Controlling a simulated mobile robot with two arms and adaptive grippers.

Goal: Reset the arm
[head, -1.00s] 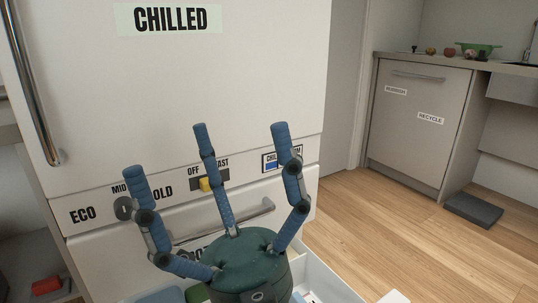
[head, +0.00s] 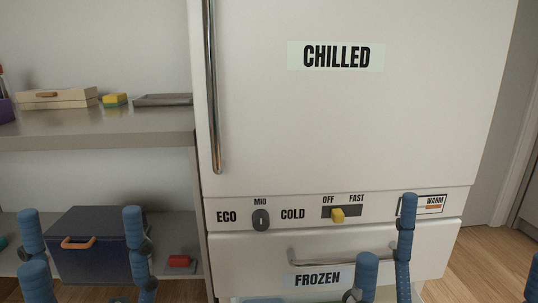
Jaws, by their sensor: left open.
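My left gripper (head: 82,232) shows at the lower left, its blue jointed fingers pointing up and spread apart, with nothing between them. Its palm and arm are below the picture. The fingers stand in front of a dark box on the low shelf. My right gripper (head: 437,248) shows at the lower right, in front of the fridge's FROZEN drawer (head: 240,258).
The white fridge (head: 420,120) fills the centre and right, with a dark knob (head: 261,220), a yellow slider (head: 337,215) and a long door handle (head: 213,90). Left are a shelf (head: 100,140), the dark box (head: 95,262) with an orange handle, and a red object (head: 179,261).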

